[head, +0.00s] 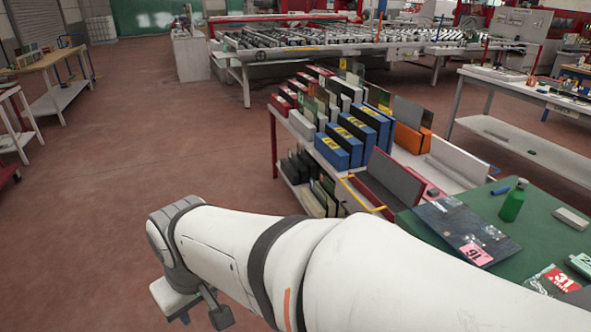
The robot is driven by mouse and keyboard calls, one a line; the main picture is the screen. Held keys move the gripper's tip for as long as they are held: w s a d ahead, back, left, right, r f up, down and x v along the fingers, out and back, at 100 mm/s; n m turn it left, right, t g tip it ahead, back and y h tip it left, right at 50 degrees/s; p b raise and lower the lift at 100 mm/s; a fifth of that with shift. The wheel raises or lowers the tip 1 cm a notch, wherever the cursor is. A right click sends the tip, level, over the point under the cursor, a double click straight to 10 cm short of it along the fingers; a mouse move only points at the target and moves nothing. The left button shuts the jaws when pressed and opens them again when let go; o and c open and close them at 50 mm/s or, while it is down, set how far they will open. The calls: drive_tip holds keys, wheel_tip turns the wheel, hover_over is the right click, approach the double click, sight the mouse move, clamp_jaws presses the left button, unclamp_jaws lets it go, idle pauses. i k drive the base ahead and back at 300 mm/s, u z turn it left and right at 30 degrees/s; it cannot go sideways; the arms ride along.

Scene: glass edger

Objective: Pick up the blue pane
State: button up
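A flat dark blue-grey pane (455,222) with a pink tag marked 16 lies on the green table top (540,232) at the right. It is the most likely blue pane, though its colour is dull. Its lower left edge is close to or behind my white arm in the picture. My gripper (195,308) is at the lower left, over the floor and well away from the pane.
A rack (284,124) beside the green table holds blue boxes (338,147) and several other blocks and panes. A green bottle (513,201) stands near the pane. The red-brown floor (130,160) at left is clear.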

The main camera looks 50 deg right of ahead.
sight(483, 246)
drive_tip(key=u, duration=0.1)
drive_tip(key=i, duration=1.35)
drive_tip(key=z, duration=3.8)
drive_tip(key=i, duration=1)
drive_tip(key=z, duration=0.1)
